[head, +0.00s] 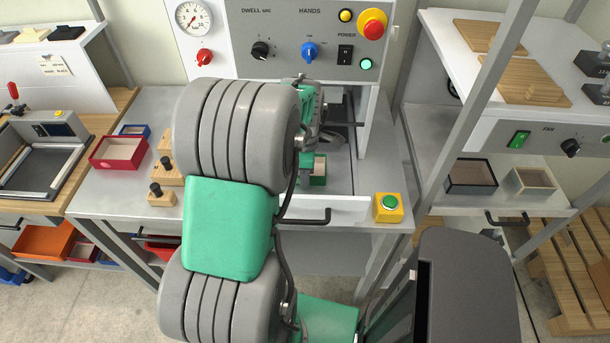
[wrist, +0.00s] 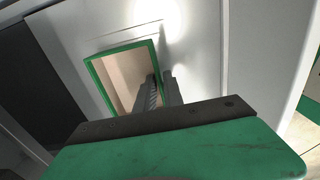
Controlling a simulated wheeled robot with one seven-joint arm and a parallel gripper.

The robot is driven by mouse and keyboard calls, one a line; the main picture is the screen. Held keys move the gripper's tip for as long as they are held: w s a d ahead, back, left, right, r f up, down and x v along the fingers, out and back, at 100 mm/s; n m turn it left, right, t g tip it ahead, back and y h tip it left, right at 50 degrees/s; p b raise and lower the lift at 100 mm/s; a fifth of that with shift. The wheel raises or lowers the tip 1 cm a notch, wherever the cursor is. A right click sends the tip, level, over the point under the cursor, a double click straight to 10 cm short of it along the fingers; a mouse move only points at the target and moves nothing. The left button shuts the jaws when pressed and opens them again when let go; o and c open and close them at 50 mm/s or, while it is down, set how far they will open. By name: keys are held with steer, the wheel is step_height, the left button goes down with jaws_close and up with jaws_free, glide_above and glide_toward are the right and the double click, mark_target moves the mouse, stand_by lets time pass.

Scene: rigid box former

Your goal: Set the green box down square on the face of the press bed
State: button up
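The green box (wrist: 92,77) is an open tray with a pale cream inside. In the wrist view it lies over a light grey-white surface, which looks like the press bed (wrist: 195,55). My gripper (wrist: 161,76) has one finger inside the box and one outside, closed on its right-hand wall. I cannot tell whether the box's underside touches the bed or is slightly above it. In the head view part of the green box (head: 319,172) shows beside my arm, inside the press opening; my arm hides the rest of it and most of the bed.
The press control panel (head: 310,40) stands above the opening. A yellow block with a green button (head: 388,208) sits at the bench's front right. A red tray (head: 119,151) and wooden knobbed blocks (head: 161,196) are on the left. A grey upright (head: 475,120) stands on the right.

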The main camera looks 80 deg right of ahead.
steer(key=o, duration=0.3)
step_height(320, 180, up, 8)
steer(key=shift+f+b, duration=0.1)
steer(key=shift+b, duration=0.45)
steer(key=shift+w, duration=0.1)
